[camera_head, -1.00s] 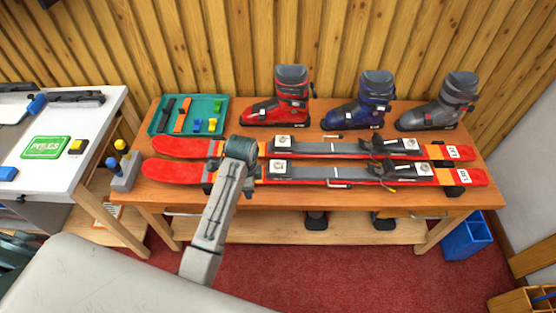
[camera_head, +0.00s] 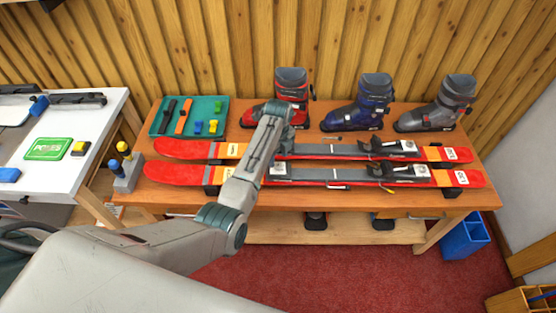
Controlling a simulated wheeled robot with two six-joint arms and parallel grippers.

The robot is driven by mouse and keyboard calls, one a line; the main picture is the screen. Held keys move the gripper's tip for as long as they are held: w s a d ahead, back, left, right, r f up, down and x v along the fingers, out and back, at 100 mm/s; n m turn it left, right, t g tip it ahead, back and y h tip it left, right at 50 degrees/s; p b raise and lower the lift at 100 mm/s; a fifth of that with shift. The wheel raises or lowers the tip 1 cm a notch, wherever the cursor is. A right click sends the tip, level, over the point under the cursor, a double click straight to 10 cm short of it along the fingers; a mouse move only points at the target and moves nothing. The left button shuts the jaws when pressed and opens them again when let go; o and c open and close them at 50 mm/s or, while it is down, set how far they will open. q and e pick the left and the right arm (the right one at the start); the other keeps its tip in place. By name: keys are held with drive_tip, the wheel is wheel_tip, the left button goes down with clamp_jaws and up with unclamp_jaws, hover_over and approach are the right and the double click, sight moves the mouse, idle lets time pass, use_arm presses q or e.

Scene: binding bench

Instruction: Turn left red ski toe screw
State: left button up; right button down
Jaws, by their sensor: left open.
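Two red skis lie side by side on the wooden bench: the back ski (camera_head: 190,149) and the front ski (camera_head: 175,173). Which one counts as left is not marked in view. The front ski's toe binding (camera_head: 279,171) shows just right of my forearm. The back ski's toe binding is mostly hidden behind my left wrist. The toe screws are too small to make out. My left gripper (camera_head: 284,142) is open, pointing down over the back ski's toe binding area; its fingertips are hard to see, and I cannot tell whether it touches anything. My right gripper is not in view.
A grey holder (camera_head: 126,180) with blue and yellow handled tools stands at the bench's left end. A teal tray (camera_head: 218,105) holds small items. Red (camera_head: 262,112), blue (camera_head: 340,119) and grey (camera_head: 428,117) boots stand along the back, close behind the skis.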

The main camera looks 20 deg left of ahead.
sight(278, 165)
use_arm(q)
drive_tip(key=shift+f, duration=1.95)
drive_tip(key=c, duration=1)
drive_tip(key=shift+p, duration=0.4)
